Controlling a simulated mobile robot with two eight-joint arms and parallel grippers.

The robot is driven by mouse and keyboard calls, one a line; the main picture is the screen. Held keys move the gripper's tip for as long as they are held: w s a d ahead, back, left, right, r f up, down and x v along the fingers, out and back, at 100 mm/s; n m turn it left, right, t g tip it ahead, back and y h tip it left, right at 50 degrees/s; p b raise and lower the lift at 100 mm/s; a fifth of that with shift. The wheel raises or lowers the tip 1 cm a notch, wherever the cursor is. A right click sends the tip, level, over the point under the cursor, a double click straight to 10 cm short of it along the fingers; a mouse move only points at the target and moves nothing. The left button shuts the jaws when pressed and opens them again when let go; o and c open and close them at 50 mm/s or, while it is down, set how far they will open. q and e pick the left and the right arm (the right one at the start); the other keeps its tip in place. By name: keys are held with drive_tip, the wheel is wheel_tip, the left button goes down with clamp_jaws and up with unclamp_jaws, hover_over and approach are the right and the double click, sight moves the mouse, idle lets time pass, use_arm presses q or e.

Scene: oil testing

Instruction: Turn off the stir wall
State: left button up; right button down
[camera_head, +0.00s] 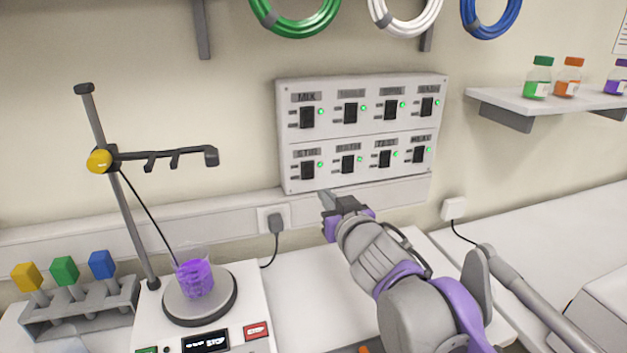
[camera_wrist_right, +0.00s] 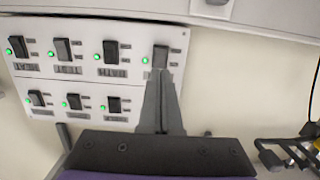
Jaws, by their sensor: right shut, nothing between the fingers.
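A white wall panel (camera_head: 362,131) carries two rows of black rocker switches, each with a green light. The stir switch (camera_head: 308,170) is at the lower left of the panel in the head view, its label partly legible as "STI". Its green light (camera_head: 320,165) is lit. In the right wrist view, turned upside down, this switch (camera_wrist_right: 160,55) is at the panel's upper right. My right gripper (camera_head: 325,197) is shut and empty, its fingertips just below the stir switch. In the wrist view the fingertips (camera_wrist_right: 161,74) overlap the switch's edge; contact cannot be told. My left gripper is not in view.
Below left stands a stirrer (camera_head: 200,297) with a beaker of purple liquid (camera_head: 196,276) and a stand with a clamp arm (camera_head: 170,157). A tube rack (camera_head: 80,308) is at far left. A shelf (camera_head: 548,104) with bottles is at right. A plug (camera_head: 276,222) sits below the panel.

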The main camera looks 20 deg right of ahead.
sight(309, 177)
drive_tip(key=w, duration=0.6)
drive_tip(key=w+f, duration=0.1)
drive_tip(key=w, duration=0.1)
drive_tip(key=shift+w+a+p, duration=0.2)
drive_tip(key=shift+w+p, duration=0.2)
drive_tip(key=shift+w+f, duration=0.1)
drive_tip(key=shift+w, duration=0.05)
drive_tip(key=shift+w+f, duration=0.1)
drive_tip(key=shift+w, duration=0.1)
drive_tip(key=shift+s, duration=0.15)
